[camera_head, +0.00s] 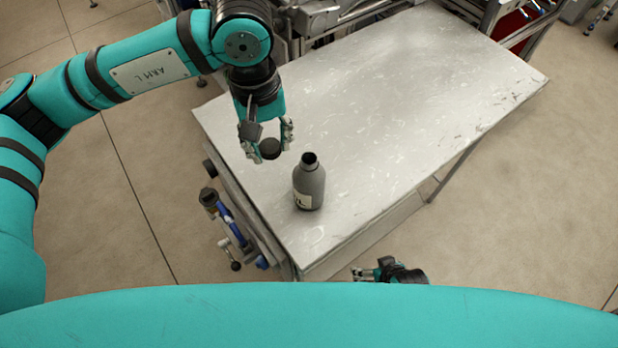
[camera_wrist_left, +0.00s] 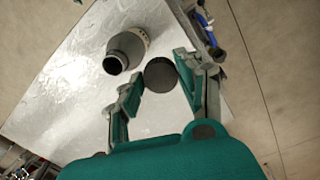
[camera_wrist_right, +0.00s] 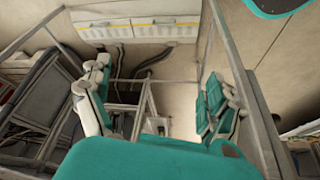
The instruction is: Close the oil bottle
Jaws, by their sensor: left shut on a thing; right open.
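The grey oil bottle (camera_head: 309,187) stands upright on the metal table with its dark mouth open at the top. It also shows in the left wrist view (camera_wrist_left: 128,46). My left gripper (camera_head: 268,148) is shut on a round dark cap (camera_head: 270,148) and holds it to the left of the bottle's neck, apart from it. In the left wrist view the cap (camera_wrist_left: 160,74) sits between the two fingertips. My right gripper (camera_head: 364,273) is low by the table's front edge, away from the bottle. In the right wrist view it is open and empty (camera_wrist_right: 160,105).
The metal table (camera_head: 420,80) is bare around and to the right of the bottle. Blue and black fittings (camera_head: 230,225) stick out at its left side. Metal machinery (camera_head: 325,18) stands along the far edge.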

